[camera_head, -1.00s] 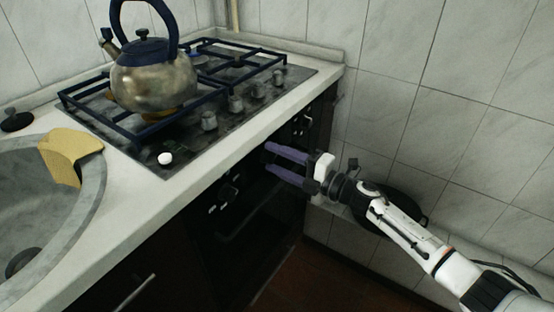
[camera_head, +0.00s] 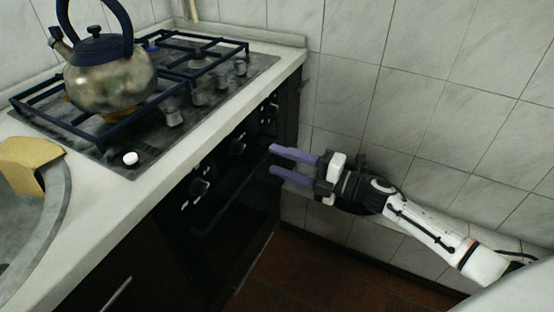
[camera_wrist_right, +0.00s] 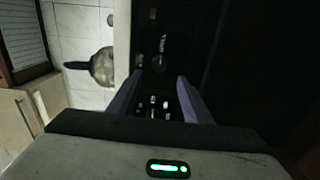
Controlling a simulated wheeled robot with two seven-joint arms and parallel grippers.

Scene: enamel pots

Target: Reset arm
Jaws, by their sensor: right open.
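My right gripper (camera_head: 273,160) comes in from the right in the head view. Its two purple fingers are apart with nothing between them. They point left toward the black oven front (camera_head: 228,205), below the counter edge. I cannot tell the exact gap to the oven front. In the right wrist view the same open fingers (camera_wrist_right: 153,92) frame dark oven front and several small knobs. My left gripper is not in view.
A worn kettle (camera_head: 110,78) stands on the gas hob (camera_head: 150,140). A yellow sponge or cloth (camera_head: 20,162) lies at the sink rim (camera_head: 55,205). A tiled wall (camera_head: 420,100) bounds the right side. The red-brown floor (camera_head: 300,275) is clear where visible.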

